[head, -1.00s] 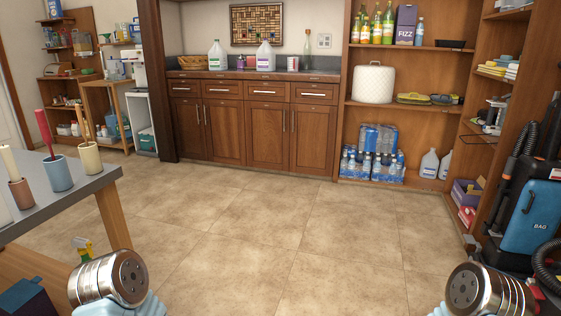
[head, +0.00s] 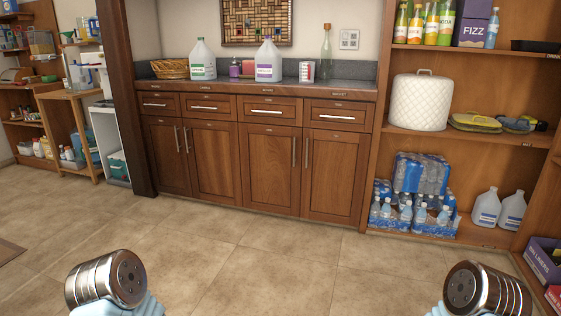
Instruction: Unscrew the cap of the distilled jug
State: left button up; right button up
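Two white jugs stand upright on the counter against the back wall. One jug has a green label (head: 203,62) and the other jug has a purple label (head: 268,62). Two more whitish jugs stand on the bottom shelf at the right, a left one (head: 487,208) and a right one (head: 512,211). The label words are too small to read, so I cannot tell which is the distilled jug. Only metal joints of my two arms show at the bottom edge. Neither gripper is in view, and all jugs are well out ahead.
The counter (head: 342,86) also holds a wicker basket (head: 170,69), a small purple bottle (head: 234,69), a white box (head: 307,71) and a tall glass bottle (head: 326,55). Packs of bottled water (head: 418,182) sit at the lower right. The tiled floor (head: 250,255) ahead is clear.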

aim_at(268, 58)
jog(key=i+j, duration=0.1)
jog(key=i, duration=0.45)
jog(key=i+j, duration=0.1)
jog(key=i, duration=0.45)
jog(key=i+j, duration=0.1)
jog(key=j, duration=0.25)
jog(key=i+j, duration=0.1)
jog(key=j, duration=0.25)
jog(key=i+j, duration=0.15)
jog(key=j, duration=0.15)
jog(key=i+j, duration=0.1)
jog(key=j, duration=0.6)
